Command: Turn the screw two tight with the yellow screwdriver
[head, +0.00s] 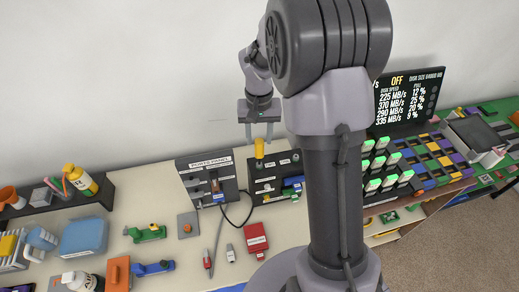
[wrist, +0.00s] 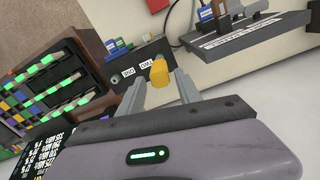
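The yellow screwdriver (head: 259,149) stands upright at the left end of the small black screw panel (head: 262,187). In the wrist view its yellow handle (wrist: 159,74) is beside a label that reads TWO upside down. Screw two is hidden under the screwdriver. My gripper (head: 259,139) points down above the panel, with its fingers apart. In the wrist view the handle shows between the fingertips (wrist: 158,80), with a gap visible on both sides. I cannot tell exactly how far down the fingers reach.
A grey Porta Panel (head: 194,164) stands left of the screw panel, with a black cable nearby. A green-lit rack (head: 385,165) and a monitor (head: 408,100) stand to the right. Loose tools, a red box (head: 256,238) and a blue box (head: 84,237) lie on the bench.

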